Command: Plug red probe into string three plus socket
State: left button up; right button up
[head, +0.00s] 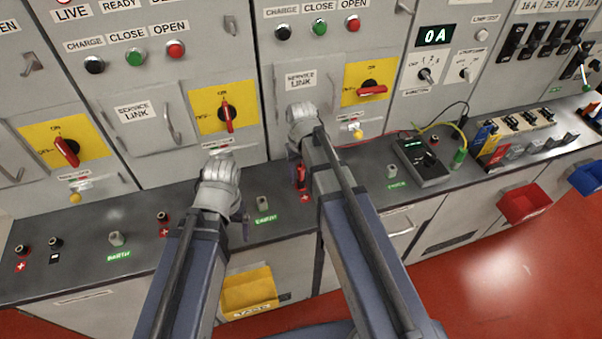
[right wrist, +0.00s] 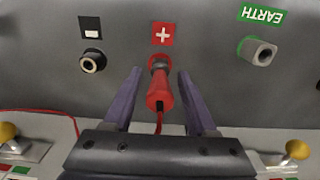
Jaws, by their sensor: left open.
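The probe also shows in the head view (head: 301,176), in the third panel's group. My right gripper (right wrist: 156,84) is open, its fingers on either side of the probe with a gap on each side. In the head view, my right arm hides part of this group. My left gripper (head: 236,226) is open and empty over the bench, left of the green earth socket (head: 263,203).
A black socket (right wrist: 91,61) and an earth socket (right wrist: 261,52) flank the probe. A black meter (head: 423,158) sits on the bench to the right. Yellow isolator plates with red handles (head: 371,90) stand behind. Red and blue bins hang at the right.

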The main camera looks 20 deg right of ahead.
jog(key=shift+o, duration=0.5)
pick_arm(q)
jog(key=shift+r, duration=0.15)
pick_arm(e)
jog(key=shift+r, duration=0.1)
notch_tip(320, 180, up, 8)
jog(key=p, duration=0.8)
pick_arm(q)
notch_tip(320, 180, up, 8)
jog(key=shift+f, duration=0.25)
pick_arm(e)
jog(key=shift+f, duration=0.2)
pick_arm(q)
notch_tip(320, 180, down, 2)
jog(key=shift+f+b, duration=0.15)
jog(key=shift+b, duration=1.1)
pick_arm(e)
jog(key=s+a+f+n+h, duration=0.1)
jog(key=s+a+f+n, duration=0.1)
jog(key=s+a, duration=0.8)
jog(key=s+n, duration=0.1)
jog(key=s, duration=0.3)
jog(key=shift+a, duration=0.25)
pick_arm(q)
jog(key=shift+c, duration=0.3)
pick_arm(e)
jog(key=shift+s+f, duration=0.1)
jog(key=shift+c, duration=0.4)
